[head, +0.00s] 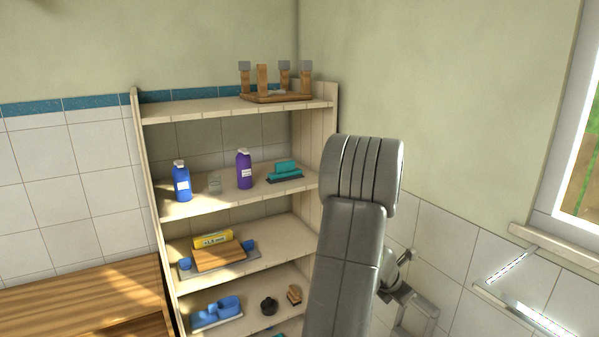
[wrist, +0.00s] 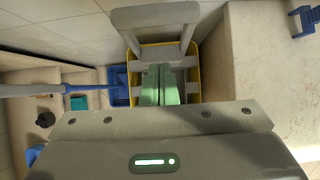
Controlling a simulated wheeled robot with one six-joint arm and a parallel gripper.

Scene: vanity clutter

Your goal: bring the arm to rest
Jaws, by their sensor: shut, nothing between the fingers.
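My arm (head: 350,240) rises in the right half of the head view, its grey elbow high in front of the wall and the shelf's right side. My gripper fingers are hidden or cannot be made out in the head view. In the wrist view, my gripper (wrist: 161,72) points away from its grey body, with two pale green fingers side by side, shut and empty.
A shelf unit (head: 327,150) stands left of my arm, holding a blue bottle (head: 182,184), a purple bottle (head: 244,172) and other things. A wooden bench (head: 85,300) is at left. A yellow-rimmed container (wrist: 192,58) lies beyond my fingers, beside a blue-handled tool (wrist: 60,89).

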